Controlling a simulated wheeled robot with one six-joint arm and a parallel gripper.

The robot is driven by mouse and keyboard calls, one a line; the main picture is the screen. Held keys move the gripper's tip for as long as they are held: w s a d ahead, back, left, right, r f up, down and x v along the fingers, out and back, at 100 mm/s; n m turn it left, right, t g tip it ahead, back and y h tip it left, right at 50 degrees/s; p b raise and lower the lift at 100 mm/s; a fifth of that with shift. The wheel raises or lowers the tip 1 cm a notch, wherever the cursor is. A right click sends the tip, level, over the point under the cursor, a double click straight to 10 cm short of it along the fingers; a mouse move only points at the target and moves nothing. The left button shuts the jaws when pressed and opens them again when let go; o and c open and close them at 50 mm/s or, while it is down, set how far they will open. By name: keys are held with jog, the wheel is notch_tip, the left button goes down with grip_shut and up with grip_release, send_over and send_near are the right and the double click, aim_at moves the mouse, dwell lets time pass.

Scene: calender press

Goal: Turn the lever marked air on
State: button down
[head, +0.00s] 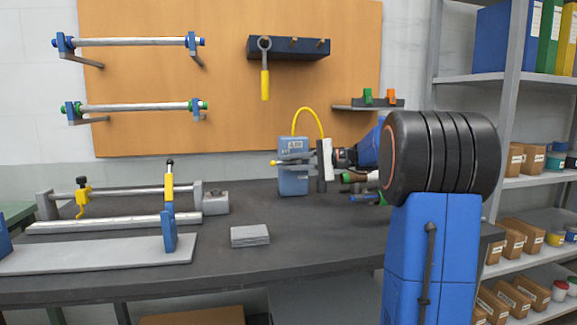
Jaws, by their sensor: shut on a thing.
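A blue box (293,182) with a white label, seemingly reading AIR, stands at the back of the dark bench. A lever (287,162) with a yellow tip lies roughly level across its front, the tip pointing left. My gripper (313,160) reaches in from the right at the box and is shut on the lever. The fingers are small here, and the exact grip is partly hidden by the gripper body.
A yellow hose (308,110) arcs above the box. A roller stand (120,193) fills the bench's left side. A grey block (250,236) lies in front. Green- and red-ended parts sit behind my arm. Shelves (530,182) stand right.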

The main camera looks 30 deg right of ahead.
jog(key=shift+r+t+y, duration=0.2)
jog(key=shift+t+y, duration=0.1)
jog(key=shift+y, duration=0.1)
jog(key=c, duration=1.8)
grip_release()
jog(key=shift+d, duration=0.15)
jog(key=v, duration=1.1)
jog(key=shift+s+d, duration=0.25)
jog(key=shift+s, duration=0.05)
